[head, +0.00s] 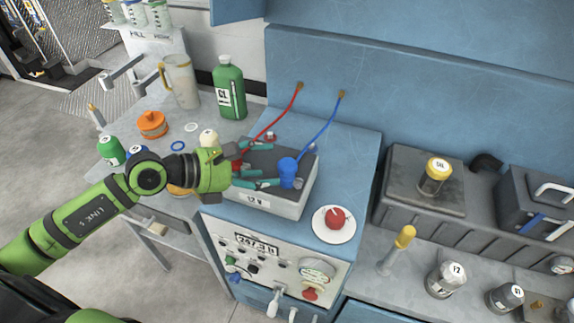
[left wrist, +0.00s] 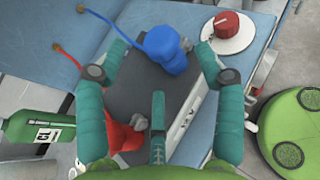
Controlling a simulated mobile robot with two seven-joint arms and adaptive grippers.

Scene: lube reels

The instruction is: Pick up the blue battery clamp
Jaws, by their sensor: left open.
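The blue battery clamp (head: 288,172) stands on the right part of the dark battery top. In the left wrist view the blue clamp (left wrist: 165,48) lies ahead, near the fingertips, with its cable running to the upper left. The battery (head: 262,203) is a grey box marked 12 V on the blue bench. My left gripper (head: 268,163) is over the battery, its teal fingers spread and pointing at the clamp. In the left wrist view the left gripper (left wrist: 159,72) is open and empty. My right gripper is not in view.
A red clamp (left wrist: 125,135) sits on the battery's other side, beneath my gripper. Red cable (head: 275,122) and blue cable (head: 325,128) run to the wall. A white disc with a red knob (head: 335,218) is right of the battery. A green bottle (head: 229,88) stands behind left.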

